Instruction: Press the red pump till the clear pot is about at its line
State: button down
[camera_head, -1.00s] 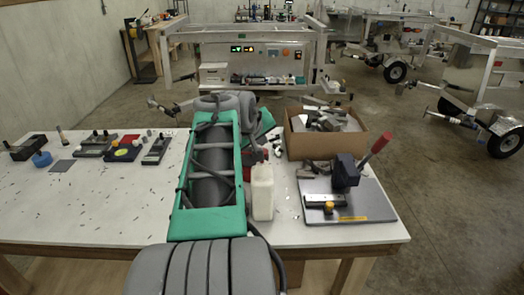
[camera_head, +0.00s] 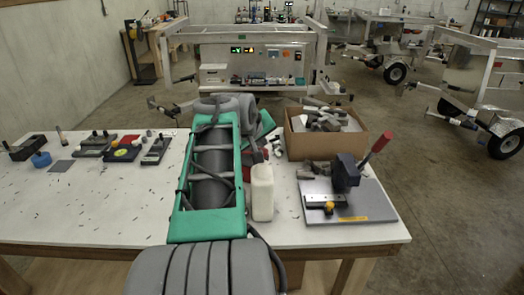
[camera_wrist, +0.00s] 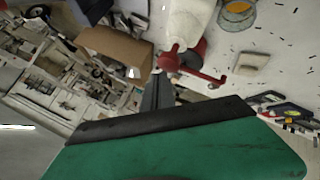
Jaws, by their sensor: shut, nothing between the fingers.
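The red pump (camera_wrist: 190,66) shows in the wrist view on top of a whitish bottle (camera_wrist: 188,20), which also stands beside my arm in the head view (camera_head: 262,194). The clear pot (camera_wrist: 236,14) is at the top edge of the wrist view, next to the bottle, with amber liquid in it; its line cannot be made out. My arm hides the pot in the head view. My gripper (camera_wrist: 160,78) is shut and empty, its dark fingertips right at the red pump. I cannot tell whether they touch it.
A cardboard box (camera_head: 290,144) of grey parts stands behind the bottle. A grey plate (camera_head: 374,198) with a red-handled press (camera_head: 347,172) is to its right. Several small fixtures (camera_head: 122,150) lie at the left. The table's (camera_head: 90,215) front left is mostly clear, with scattered bits.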

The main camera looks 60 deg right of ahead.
jog(key=shift+a+f+b, duration=0.1)
jog(key=shift+f+b, duration=0.75)
jog(key=shift+f, duration=0.4)
dwell(0.8)
jog(key=shift+r+p, duration=1)
jog(key=shift+r, duration=0.55)
jog(key=shift+r+p, duration=1.75)
jog(key=shift+r, duration=0.8)
